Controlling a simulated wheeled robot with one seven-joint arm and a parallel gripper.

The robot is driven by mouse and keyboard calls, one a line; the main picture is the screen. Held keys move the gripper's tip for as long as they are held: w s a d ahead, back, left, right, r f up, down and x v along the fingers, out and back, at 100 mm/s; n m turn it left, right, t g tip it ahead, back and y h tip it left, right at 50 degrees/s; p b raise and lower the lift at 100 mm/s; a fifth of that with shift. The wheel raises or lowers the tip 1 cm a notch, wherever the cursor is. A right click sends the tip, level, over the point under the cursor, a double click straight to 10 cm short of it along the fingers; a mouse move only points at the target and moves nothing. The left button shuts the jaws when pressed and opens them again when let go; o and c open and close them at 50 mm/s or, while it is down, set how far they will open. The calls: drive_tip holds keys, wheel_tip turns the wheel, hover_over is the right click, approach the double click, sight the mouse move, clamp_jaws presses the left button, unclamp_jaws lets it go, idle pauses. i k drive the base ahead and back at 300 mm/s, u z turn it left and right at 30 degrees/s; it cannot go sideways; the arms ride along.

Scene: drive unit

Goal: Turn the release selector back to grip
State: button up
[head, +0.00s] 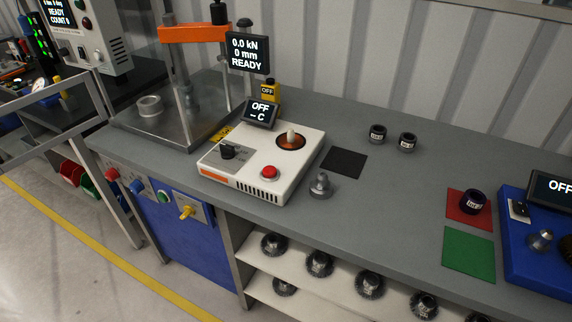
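No label reading release or grip is legible, so I cannot tell for sure which control is the release selector. A yellow lever-like knob (186,212) sits on a grey plate on the blue cabinet front, below the bench edge; it points to the left and slightly down. A black rotary knob (228,152) sits on the white control box (245,178) on the bench, left of a red button (269,172). My gripper is not in view.
The grey bench (370,210) has free room in its middle. A press with an orange crossbar (195,33) stands at the back left. Black rings (377,133), a red mat (465,215), a green mat (470,254) and a blue unit (520,265) lie right. A shelf (300,268) holds gears below.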

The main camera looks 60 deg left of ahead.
sight(188, 210)
drive_tip(key=z, duration=1.1)
drive_tip(key=i, duration=0.65)
drive_tip(key=u, duration=4.35)
drive_tip(key=i, duration=0.5)
drive_tip(key=z, duration=0.05)
drive_tip(key=k, duration=0.45)
drive_tip(key=u, duration=0.75)
drive_tip(key=i, duration=0.2)
